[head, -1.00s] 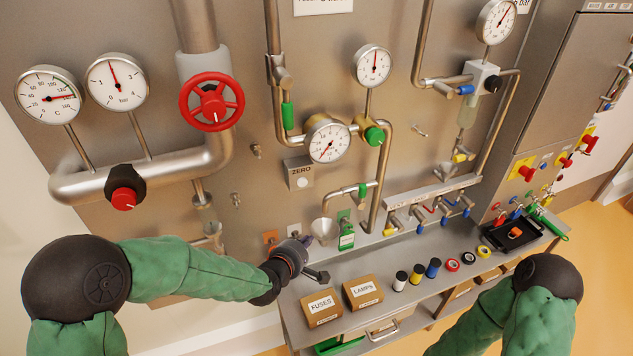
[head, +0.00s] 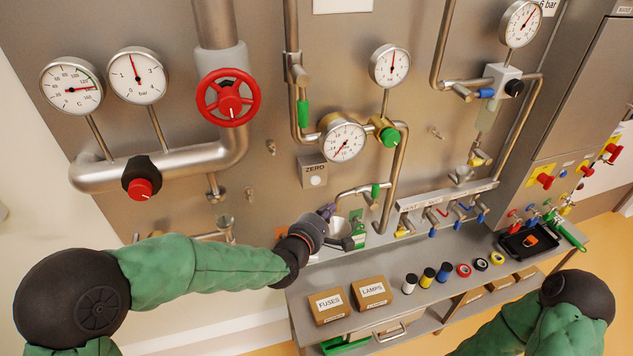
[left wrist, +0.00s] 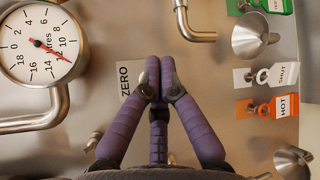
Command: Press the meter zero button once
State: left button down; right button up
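The ZERO box (head: 312,170) is a small grey block on the panel below the litres meter (head: 342,142). Its pale round button (head: 316,181) shows in the head view. My left gripper (head: 327,211) is below and slightly right of the box, apart from it. In the left wrist view, the purple fingers of my left gripper (left wrist: 160,62) are together at the tips with nothing seen between them. They overlap the box's right part there; its ZERO label (left wrist: 126,77) shows, but the button is hidden. The litres meter (left wrist: 42,46) is at upper left. My right gripper is out of view.
A funnel and curved spout (left wrist: 198,35) stick out right of the fingers in the left wrist view. HOT (left wrist: 285,105) and SHUT (left wrist: 284,74) tags hang nearby. The shelf below holds FUSES (head: 328,305) and LAMPS (head: 371,292) boxes and tape rolls.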

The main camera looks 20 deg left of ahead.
aim_at(316, 181)
pick_arm(q)
jog(key=w+a+b, duration=0.1)
jog(key=w+a, duration=0.3)
jog(key=w, duration=0.2)
jog(key=shift+w+a+b, duration=0.3)
jog(key=shift+w+a, duration=0.05)
jog(key=shift+w, duration=0.05)
jog(key=shift+w+a, duration=0.1)
jog(key=shift+w, duration=0.1)
dwell(1.2)
jog(key=shift+w+a+b, duration=0.1)
jog(key=shift+b, duration=0.25)
jog(key=shift+w+a, duration=0.2)
jog(key=shift+w, duration=0.15)
dwell(0.6)
jog(key=shift+s+d, duration=0.1)
jog(key=shift+s+d+b, duration=0.3)
jog(key=shift+s+b, duration=0.05)
jog(key=shift+s, duration=0.2)
